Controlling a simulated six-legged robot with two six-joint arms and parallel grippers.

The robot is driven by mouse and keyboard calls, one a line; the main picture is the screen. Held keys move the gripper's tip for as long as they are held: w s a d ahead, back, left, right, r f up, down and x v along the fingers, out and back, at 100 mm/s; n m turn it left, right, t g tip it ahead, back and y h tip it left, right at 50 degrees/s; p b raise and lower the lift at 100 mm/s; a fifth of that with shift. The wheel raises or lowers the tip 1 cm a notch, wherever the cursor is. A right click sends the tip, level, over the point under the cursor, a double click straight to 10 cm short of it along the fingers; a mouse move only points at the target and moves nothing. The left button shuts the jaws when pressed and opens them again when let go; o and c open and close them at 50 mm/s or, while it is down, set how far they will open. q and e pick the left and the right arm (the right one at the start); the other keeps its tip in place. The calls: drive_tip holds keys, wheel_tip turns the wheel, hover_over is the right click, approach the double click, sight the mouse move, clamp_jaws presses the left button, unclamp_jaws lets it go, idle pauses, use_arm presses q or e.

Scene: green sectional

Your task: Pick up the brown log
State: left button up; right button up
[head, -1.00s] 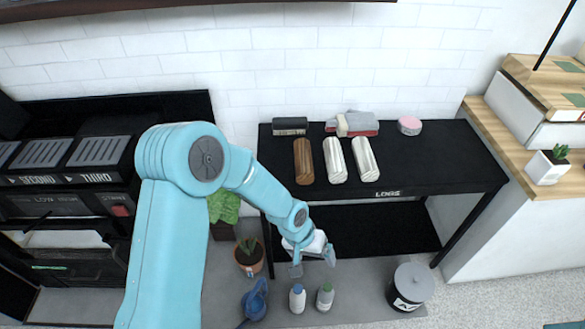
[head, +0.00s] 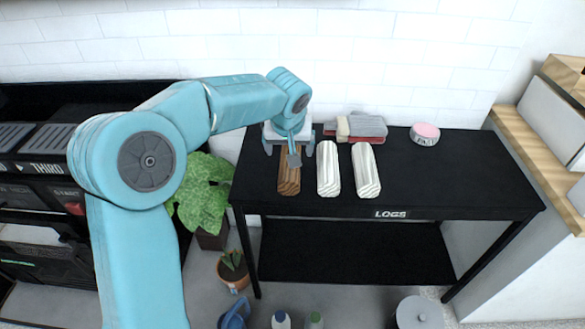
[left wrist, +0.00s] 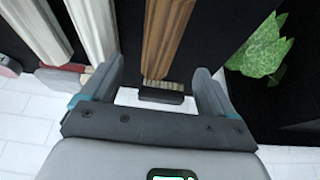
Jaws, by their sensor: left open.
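The brown log (head: 289,180) lies lengthwise on the black table (head: 440,180), left of two white logs (head: 328,168) (head: 366,170). My left gripper (head: 288,155) is over the back end of the brown log, coming from behind and above. In the left wrist view, the brown log (left wrist: 165,35) runs between the two spread fingers of my left gripper (left wrist: 152,90). The fingers are open and apart from the log on both sides. The log's back part is partly hidden by the gripper in the head view. My right gripper is not in view.
Behind the logs lie a grey and red brush-like block (head: 362,128) and a round pink tin (head: 424,134). A leafy plant (head: 203,195) stands left of the table. In the wrist view, a dark brush (left wrist: 160,95) sits past the log's end. The table's right side is clear.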

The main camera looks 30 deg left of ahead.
use_arm(q)
drive_tip(key=x, duration=0.4)
drive_tip(key=shift+f, duration=0.1)
drive_tip(key=shift+s+f+b, duration=0.1)
drive_tip(key=shift+f+b, duration=0.25)
drive_tip(key=b+x, duration=0.1)
drive_tip(key=x, duration=0.3)
drive_tip(key=shift+f, duration=0.4)
drive_tip(key=shift+r, duration=0.1)
drive_tip(key=c, duration=1.3)
drive_tip(key=shift+r, duration=0.1)
